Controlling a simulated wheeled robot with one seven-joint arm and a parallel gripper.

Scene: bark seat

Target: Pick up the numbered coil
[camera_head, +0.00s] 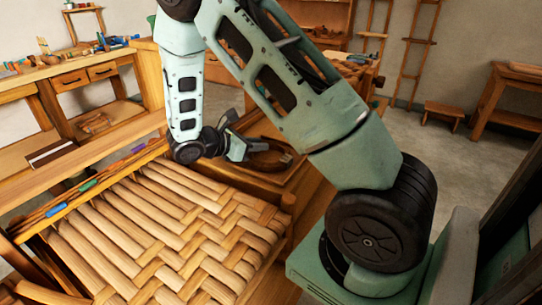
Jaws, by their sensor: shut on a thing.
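A brown coil (274,161) of flat strip is at the tip of my gripper, over a wooden surface behind the woven seat. My gripper (250,148) reaches in from the left and is shut on the coil's near-left side. The fingers hide part of the coil. No number on it can be read at this size. I cannot tell whether the coil touches the wood below or hangs just above it.
The woven bark seat (165,235) fills the lower left. Colored tools (88,185) lie along its left rail. A workbench (75,70) with drawers stands at the left. A small stool (445,112) and open floor (415,135) are at the right.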

